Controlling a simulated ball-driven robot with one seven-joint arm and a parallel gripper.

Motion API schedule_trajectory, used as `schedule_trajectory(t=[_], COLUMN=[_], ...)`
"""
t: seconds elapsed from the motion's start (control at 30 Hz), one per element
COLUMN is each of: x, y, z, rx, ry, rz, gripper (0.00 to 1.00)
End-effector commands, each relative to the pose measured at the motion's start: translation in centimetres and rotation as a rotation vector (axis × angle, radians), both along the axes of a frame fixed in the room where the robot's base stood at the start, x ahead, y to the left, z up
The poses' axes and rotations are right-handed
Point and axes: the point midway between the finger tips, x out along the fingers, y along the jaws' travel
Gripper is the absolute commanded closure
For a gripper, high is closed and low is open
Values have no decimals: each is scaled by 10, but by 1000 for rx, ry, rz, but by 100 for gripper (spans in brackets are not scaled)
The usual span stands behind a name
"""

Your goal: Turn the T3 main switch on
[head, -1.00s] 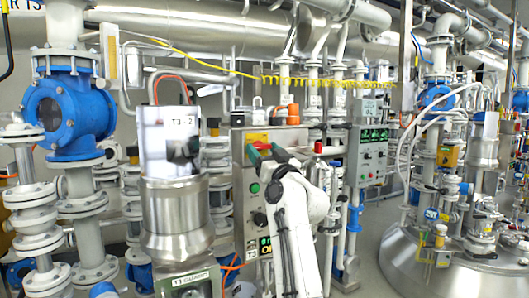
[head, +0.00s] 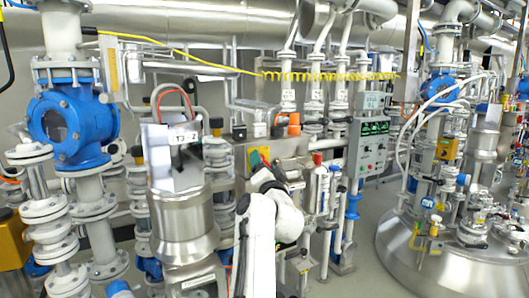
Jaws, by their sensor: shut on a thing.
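The T3 control box (head: 289,146) is a grey metal cabinet in the middle of the head view. Its main switch, with a yellow plate (head: 264,152), sits at the upper left of its front and is mostly hidden. My gripper (head: 259,162), with green fingertips, is at this switch and shut on it. The switch handle and its angle are hidden behind the fingers and my white arm. The arm also covers most of the box's lower front.
A steel vessel (head: 181,225) with a T3-2 label stands left of the box. A red-capped white cylinder (head: 319,188) and a second control panel (head: 369,147) are to the right. Blue-bodied valve piping (head: 72,125) fills the left.

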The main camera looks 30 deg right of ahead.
Motion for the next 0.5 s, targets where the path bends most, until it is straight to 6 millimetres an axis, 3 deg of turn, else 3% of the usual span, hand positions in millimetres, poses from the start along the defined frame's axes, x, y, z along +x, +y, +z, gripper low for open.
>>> schedule_trajectory(t=[0.03,0.5], x=[0,0], y=[2,2], z=[8,9], rx=[48,486], ry=[0,-3], rz=[2,0], gripper=[64,64])
